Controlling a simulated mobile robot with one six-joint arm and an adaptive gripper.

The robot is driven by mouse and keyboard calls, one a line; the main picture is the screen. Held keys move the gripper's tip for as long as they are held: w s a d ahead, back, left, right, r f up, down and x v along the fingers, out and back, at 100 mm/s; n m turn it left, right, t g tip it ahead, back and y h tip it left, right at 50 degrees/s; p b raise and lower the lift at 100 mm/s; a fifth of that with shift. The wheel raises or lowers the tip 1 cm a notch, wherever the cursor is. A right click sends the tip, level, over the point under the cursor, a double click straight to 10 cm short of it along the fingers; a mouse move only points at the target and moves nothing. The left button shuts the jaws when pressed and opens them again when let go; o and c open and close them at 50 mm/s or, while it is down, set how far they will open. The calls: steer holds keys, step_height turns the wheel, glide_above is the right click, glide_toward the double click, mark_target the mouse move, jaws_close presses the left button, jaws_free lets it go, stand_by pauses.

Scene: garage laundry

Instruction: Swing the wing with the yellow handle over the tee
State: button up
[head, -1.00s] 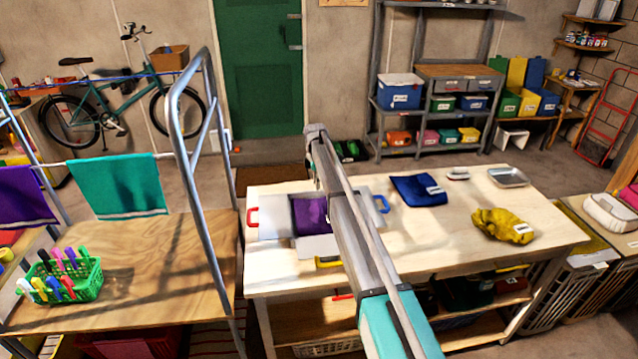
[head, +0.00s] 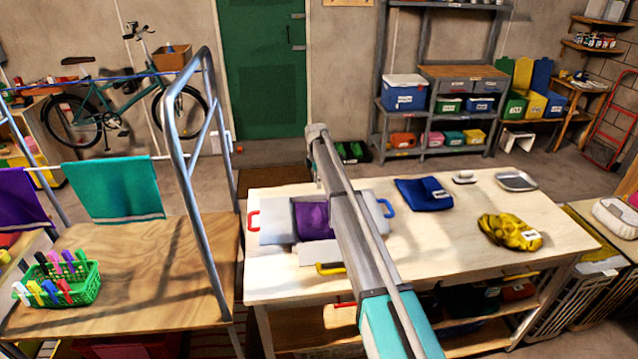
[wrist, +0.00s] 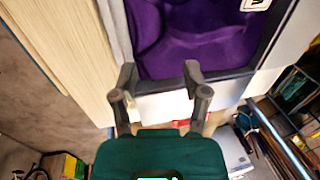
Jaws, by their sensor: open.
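The folding board lies on the light wooden table in the head view, with a purple tee (head: 311,217) on its middle. The tee also shows in the wrist view (wrist: 200,38). The front wing (head: 318,252) is pale and lies flat, with a yellow handle (head: 331,268) at its front edge. A red handle (head: 253,221) is on the left wing and a blue handle (head: 387,208) on the right. My arm crosses in front of part of the board. My gripper (wrist: 160,80) is open and empty, beside the tee in the wrist view; the arm hides it in the head view.
A folded blue cloth (head: 424,194), a yellow cloth (head: 507,232) and a grey tray (head: 516,180) lie on the table to the right. A wooden cart with a metal frame (head: 170,100) and a green basket (head: 62,287) stands at the left.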

steer(key=shift+s+d, duration=0.1)
steer(key=s+d+m, duration=0.3)
steer(key=s+d, duration=0.2)
steer(key=s, duration=0.2)
steer(key=s+d+m, duration=0.3)
steer(key=s+d, duration=0.2)
steer(key=s, duration=0.3)
steer(key=s+d+m+t, duration=0.1)
steer(key=s+d+m, duration=0.3)
steer(key=s, duration=0.4)
steer(key=shift+s+d+f, duration=0.2)
steer(key=shift+s+d, duration=0.05)
steer(key=shift+d, duration=0.4)
steer(key=s+d+m, duration=0.4)
steer(key=s+m, duration=0.1)
steer(key=s, duration=0.6)
steer(key=s+d+m+t, duration=0.1)
steer(key=s+d+m, duration=0.4)
steer(key=s, duration=0.7)
steer(key=shift+m, duration=0.3)
steer(key=shift+a, duration=0.1)
